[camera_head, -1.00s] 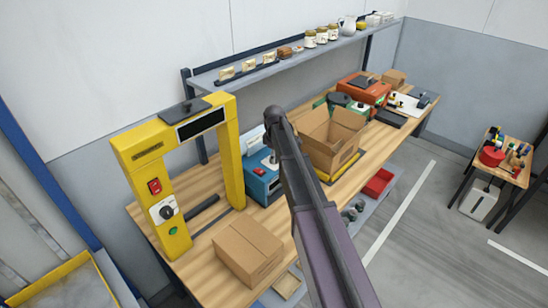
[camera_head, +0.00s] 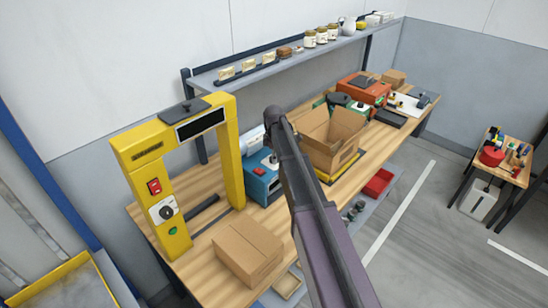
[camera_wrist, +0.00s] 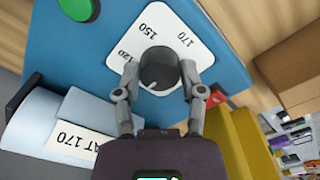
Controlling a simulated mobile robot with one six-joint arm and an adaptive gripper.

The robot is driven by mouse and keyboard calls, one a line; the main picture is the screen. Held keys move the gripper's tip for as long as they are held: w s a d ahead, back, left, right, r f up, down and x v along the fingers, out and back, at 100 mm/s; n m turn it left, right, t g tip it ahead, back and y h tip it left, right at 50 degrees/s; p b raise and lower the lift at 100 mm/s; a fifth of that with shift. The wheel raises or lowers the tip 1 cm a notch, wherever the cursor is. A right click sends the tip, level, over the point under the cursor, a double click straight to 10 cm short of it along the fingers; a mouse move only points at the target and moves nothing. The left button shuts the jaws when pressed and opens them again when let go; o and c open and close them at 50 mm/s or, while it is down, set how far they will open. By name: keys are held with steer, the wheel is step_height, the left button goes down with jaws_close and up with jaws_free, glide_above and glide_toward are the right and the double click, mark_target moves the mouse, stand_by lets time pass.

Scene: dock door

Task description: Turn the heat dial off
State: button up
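The heat dial (camera_wrist: 159,68) is a dark round knob on a white plate (camera_wrist: 188,57) marked 120, 150 and 170, in the wrist view. The plate sits on a blue machine (camera_wrist: 90,45), which also stands beside the yellow frame in the head view (camera_head: 263,184). Which mark the knob points to is too small to tell.
A green button (camera_wrist: 78,8) is on the blue machine. A paper label reading 170 (camera_wrist: 75,128) lies beside it. A yellow frame (camera_head: 230,150) with its own knob (camera_head: 165,212) stands left. Cardboard boxes stand in front (camera_head: 245,255) and to the right (camera_head: 322,150).

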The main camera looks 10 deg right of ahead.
steer(key=o, duration=0.4)
steer(key=shift+s+a, duration=0.1)
steer(key=shift+s, duration=0.05)
steer(key=shift+m, duration=0.4)
